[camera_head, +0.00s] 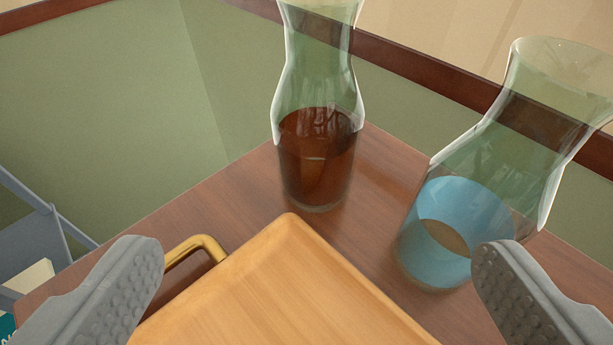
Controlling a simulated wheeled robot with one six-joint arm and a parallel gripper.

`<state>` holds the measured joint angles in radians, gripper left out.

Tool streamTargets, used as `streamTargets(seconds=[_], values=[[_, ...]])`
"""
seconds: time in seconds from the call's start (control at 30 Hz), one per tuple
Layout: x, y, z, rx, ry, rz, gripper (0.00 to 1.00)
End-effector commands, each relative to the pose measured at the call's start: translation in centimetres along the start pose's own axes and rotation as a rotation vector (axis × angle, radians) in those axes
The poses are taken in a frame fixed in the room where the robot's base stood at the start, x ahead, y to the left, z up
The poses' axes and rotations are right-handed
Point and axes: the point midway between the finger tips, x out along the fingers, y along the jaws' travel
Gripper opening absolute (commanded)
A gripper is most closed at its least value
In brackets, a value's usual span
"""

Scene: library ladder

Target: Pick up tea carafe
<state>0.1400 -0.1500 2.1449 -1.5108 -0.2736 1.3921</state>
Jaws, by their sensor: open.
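A clear glass carafe holding dark brown liquid (317,165) stands upright on the wooden table at the upper middle. It looks like the tea carafe. A second clear carafe with a blue band inside or around its lower part (458,215) stands to its right, nearer to me. My gripper (320,275) is open and empty, its two grey fingers at the lower left and lower right. The brown carafe is beyond the fingertips, apart from them. The right fingertip overlaps the lower edge of the second carafe in the picture; I cannot tell whether they touch.
A light wooden board or tray (285,290) with a brass handle (197,248) lies between my fingers, in front of the carafes. The brown table (232,200) ends near a green wall. A blue-grey ladder-like frame (38,235) stands at the left, off the table.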

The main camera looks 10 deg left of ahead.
Motion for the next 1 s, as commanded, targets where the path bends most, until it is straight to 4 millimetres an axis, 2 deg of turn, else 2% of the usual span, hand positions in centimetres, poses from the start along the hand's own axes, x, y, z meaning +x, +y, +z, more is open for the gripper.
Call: streamTargets(seconds=[0.17,0.8,1.0], values=[[1.8,0.0,0.2,0.002,-0.004,-0.002,0.97],[10.8,0.0,0.1,0.001,-0.003,-0.001,0.97],[12.1,0.0,0.1,0.001,-0.002,-0.001,0.97]])
